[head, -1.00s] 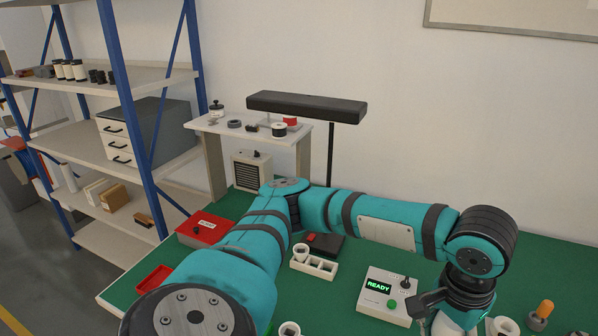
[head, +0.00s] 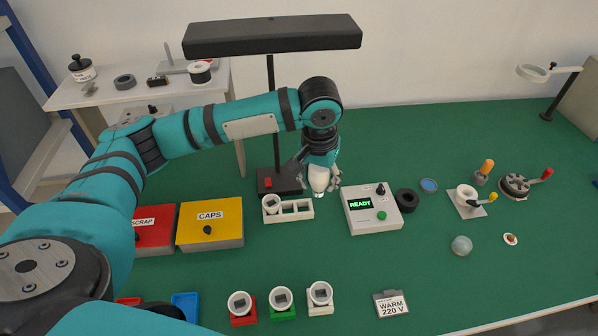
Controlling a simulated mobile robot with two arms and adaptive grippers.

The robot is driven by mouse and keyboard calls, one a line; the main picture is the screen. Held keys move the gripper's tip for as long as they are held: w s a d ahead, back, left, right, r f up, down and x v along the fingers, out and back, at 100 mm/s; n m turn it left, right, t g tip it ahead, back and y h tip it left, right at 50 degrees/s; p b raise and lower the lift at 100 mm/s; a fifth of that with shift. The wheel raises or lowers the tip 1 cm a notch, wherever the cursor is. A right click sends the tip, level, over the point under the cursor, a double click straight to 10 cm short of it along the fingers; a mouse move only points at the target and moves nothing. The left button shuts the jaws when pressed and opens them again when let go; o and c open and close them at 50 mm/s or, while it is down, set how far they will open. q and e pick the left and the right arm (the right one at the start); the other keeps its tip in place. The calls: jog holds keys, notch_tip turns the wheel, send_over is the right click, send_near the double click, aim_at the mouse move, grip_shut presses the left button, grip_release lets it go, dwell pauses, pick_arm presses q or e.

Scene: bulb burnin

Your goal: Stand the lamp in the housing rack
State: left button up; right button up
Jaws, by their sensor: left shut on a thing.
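My left gripper (head: 320,184) is shut on a white lamp (head: 318,175), which hangs upright, narrow end down. It is above the table, just right of the white housing rack (head: 302,216). My right gripper is not in view.
A READY control box (head: 372,222) stands close right of the rack. A black lamp stand (head: 270,120) rises behind it. The yellow CAPS box (head: 210,237) is left. Cups on red, green and white bases (head: 281,300) stand in front. Open green table lies between.

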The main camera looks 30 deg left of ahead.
pick_arm(q)
jog(key=shift+n, duration=0.3)
jog(key=w+a+f, duration=0.2)
jog(key=f, duration=0.1)
jog(key=w+a+f+p, duration=0.1)
jog(key=w+a+f, duration=0.1)
jog(key=f, duration=0.1)
jog(key=w+a+f, duration=0.2)
jog(key=a+f, duration=0.1)
jog(key=f, duration=0.1)
jog(key=b, duration=0.6)
send_over(295, 204)
jog(key=d, duration=0.3)
jog(key=f, duration=0.5)
jog(key=shift+w+a, duration=0.2)
jog(key=shift+a, duration=0.05)
jog(key=shift+f+p, duration=0.25)
jog(key=shift+p, duration=0.25)
jog(key=shift+f, duration=0.2)
jog(key=shift+p, duration=0.65)
jog(key=shift+f, duration=0.2)
jog(key=shift+f, duration=0.1)
